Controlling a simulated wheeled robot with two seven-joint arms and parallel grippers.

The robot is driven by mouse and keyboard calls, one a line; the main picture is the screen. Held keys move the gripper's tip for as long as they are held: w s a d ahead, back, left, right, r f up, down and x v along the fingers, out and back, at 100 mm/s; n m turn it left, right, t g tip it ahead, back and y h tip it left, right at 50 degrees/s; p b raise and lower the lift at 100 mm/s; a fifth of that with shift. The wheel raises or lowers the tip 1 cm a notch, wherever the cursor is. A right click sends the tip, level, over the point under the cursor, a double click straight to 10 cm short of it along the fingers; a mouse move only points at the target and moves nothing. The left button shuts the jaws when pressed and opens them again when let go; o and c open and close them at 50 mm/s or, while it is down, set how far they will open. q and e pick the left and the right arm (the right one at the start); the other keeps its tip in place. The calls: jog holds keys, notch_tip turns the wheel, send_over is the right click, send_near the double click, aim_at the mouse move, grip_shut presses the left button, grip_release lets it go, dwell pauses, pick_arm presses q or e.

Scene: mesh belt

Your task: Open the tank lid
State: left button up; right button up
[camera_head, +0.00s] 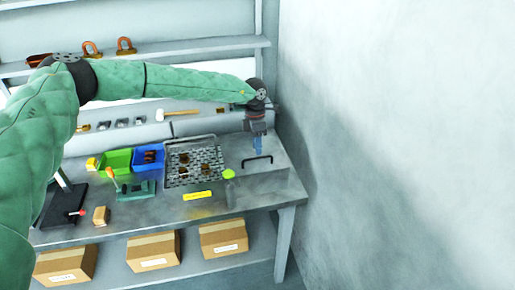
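The tank lid (270,172) is a flat grey panel at the right end of the workbench, next to the wall. It appears to lie flat. A black bar handle (257,160) stands on it. My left arm reaches across from the left. My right gripper is not in view.
A mesh tray (193,178) with brown parts lies left of the lid. Green (116,160) and blue (148,170) bins stand further left. A green-capped bottle (229,187) stands near the front edge. A bare wall (400,140) bounds the right side. Boxes sit on the lower shelf.

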pick_arm(q)
jog(key=shift+s+f+p, duration=0.2)
jog(key=shift+f+p, duration=0.45)
jog(key=shift+f, duration=0.8)
grip_shut()
